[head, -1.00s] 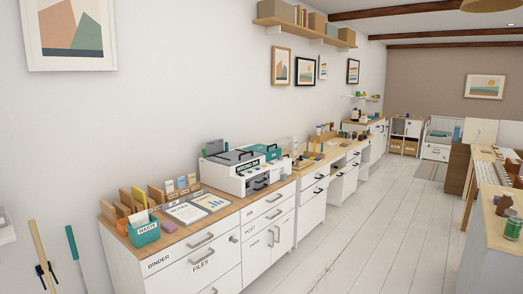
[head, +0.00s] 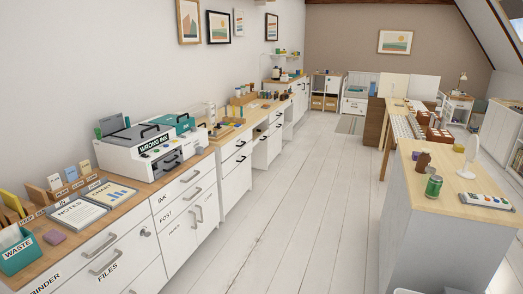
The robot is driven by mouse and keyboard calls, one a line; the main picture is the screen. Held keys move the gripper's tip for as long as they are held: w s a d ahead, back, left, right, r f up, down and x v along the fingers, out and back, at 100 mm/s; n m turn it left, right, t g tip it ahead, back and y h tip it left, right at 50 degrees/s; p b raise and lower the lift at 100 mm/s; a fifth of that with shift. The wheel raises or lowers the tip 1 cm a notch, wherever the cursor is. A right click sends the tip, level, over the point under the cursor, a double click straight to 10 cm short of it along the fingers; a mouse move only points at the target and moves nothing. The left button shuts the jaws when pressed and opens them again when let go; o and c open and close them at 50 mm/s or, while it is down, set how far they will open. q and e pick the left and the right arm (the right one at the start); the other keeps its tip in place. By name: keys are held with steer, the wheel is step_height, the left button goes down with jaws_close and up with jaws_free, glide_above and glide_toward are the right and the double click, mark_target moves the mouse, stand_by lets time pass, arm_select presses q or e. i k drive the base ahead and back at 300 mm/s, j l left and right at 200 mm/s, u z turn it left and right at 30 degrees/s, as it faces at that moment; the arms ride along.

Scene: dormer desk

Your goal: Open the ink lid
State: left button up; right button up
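A white machine (head: 122,157) stands on the wooden top of the left-hand counter. A dark sign on it (head: 156,140) appears to read "WRONG INK". Its top has a grey lid (head: 126,134) with a dark bar handle and, to the right, a teal lid (head: 180,121) with a dark handle. Both lids look closed. I cannot tell for sure which one is the ink lid. Neither of my grippers is in view.
The counter holds a teal WASTE bin (head: 18,252), clipboards (head: 78,212) and card holders. White drawers (head: 180,205) with grey handles face the aisle. The pale plank floor (head: 290,225) is clear.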

mark_target(182, 123)
steer(key=i, duration=2.05)
